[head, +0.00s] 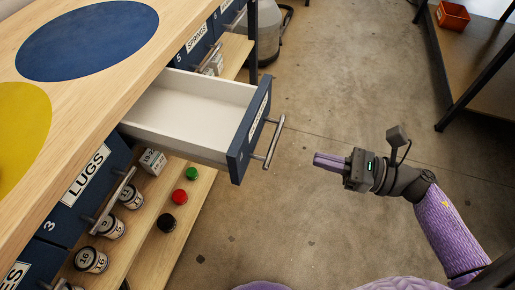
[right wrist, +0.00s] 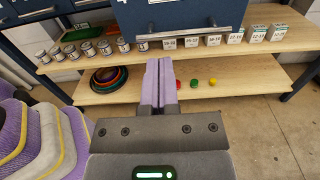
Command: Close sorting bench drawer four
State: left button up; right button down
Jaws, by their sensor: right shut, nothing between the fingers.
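The open drawer (head: 190,108) stands pulled far out of the wooden bench (head: 95,95) in the head view. Its inside looks empty and white, and its front is dark blue with a metal bar handle (head: 274,143). The label on that front is too oblique to read; it sits between the drawers marked 3 and 5. My right gripper (head: 318,161) is shut and empty, to the right of the handle and apart from it. In the right wrist view the closed fingers (right wrist: 160,80) point toward a blue drawer front (right wrist: 185,18) with a bar handle. My left gripper does not show.
The LUGS drawer (head: 85,185), number 3, and the SPRINGS drawer (head: 196,42), number 5, are shut. Open floor (head: 330,95) lies right of the drawer. A dark-framed table (head: 470,60) stands far right.

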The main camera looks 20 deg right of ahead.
aim_at(252, 141)
jog(key=b+x, duration=0.1)
jog(key=x, duration=1)
jog(key=shift+w+a, duration=0.2)
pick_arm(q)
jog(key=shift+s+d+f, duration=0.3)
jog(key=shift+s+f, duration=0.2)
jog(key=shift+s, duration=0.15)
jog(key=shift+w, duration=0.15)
